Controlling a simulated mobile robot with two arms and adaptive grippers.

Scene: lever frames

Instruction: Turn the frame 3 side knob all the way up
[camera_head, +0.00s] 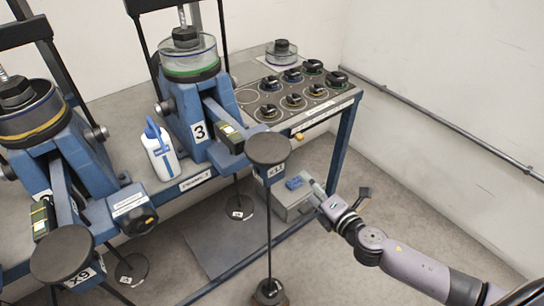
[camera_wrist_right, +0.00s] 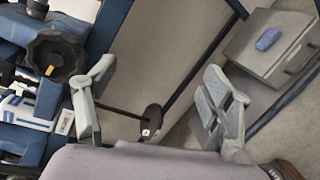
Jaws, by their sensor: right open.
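Frame 3 (camera_head: 188,125) is the blue stand with a white "3" plate, left of centre in the head view. Its lever ends in a dark round pad (camera_head: 268,149). I cannot make out its side knob in the head view. The right wrist view shows a black lobed knob (camera_wrist_right: 55,55) with a yellow mark, at upper left on blue metal; I cannot tell for certain whose it is. My right gripper (camera_head: 319,188) is right of frame 3's pad, apart from it. In the wrist view its fingers (camera_wrist_right: 155,98) are spread and empty. My left gripper is out of view.
A white and blue bottle (camera_head: 162,155) stands left of frame 3. Another frame with a black knob (camera_head: 137,214) is further left. A panel of dark knobs (camera_head: 292,90) lies right of frame 3. A grey box (camera_head: 290,203) with a blue item is below the bench.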

